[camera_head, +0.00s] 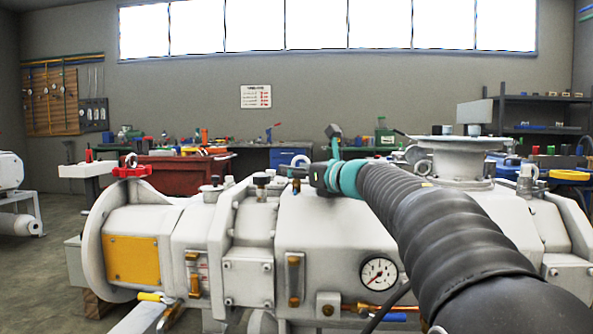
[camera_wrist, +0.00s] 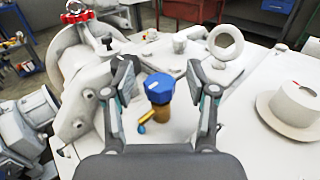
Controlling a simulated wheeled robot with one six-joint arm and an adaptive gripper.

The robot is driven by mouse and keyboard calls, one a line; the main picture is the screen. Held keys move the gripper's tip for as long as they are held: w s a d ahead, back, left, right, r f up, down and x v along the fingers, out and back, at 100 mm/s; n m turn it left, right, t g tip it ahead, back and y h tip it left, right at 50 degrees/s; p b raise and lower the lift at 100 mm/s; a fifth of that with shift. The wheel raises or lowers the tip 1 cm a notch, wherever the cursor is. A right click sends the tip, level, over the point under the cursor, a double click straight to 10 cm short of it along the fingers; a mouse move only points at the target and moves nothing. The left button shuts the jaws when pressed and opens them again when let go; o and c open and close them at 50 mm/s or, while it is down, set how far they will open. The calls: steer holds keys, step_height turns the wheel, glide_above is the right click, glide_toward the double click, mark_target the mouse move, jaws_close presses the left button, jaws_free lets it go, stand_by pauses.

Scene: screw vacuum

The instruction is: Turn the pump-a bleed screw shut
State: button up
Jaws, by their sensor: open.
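A blue knob (camera_wrist: 159,88) on a brass stem stands upright on the white pump housing in the wrist view. A small brass side spout with a light-blue end sticks out at its lower left. My gripper (camera_wrist: 158,72) is open, with one finger on each side of the knob and a visible gap on both sides. No label shows that names this screw. In the head view my gripper (camera_head: 326,170) is over the top of the pump (camera_head: 330,225). A small brass fitting (camera_head: 296,186) shows just left of it; its top is partly hidden.
A red handwheel (camera_head: 132,171) stands on the pump's left end. A black-capped brass plug (camera_head: 262,185) stands left of my gripper. A round flange (camera_head: 458,145) rises to the right. A pressure gauge (camera_head: 379,273) is on the front. A ring-shaped lifting eye (camera_wrist: 226,42) stands beyond my right finger.

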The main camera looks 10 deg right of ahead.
jaws_close()
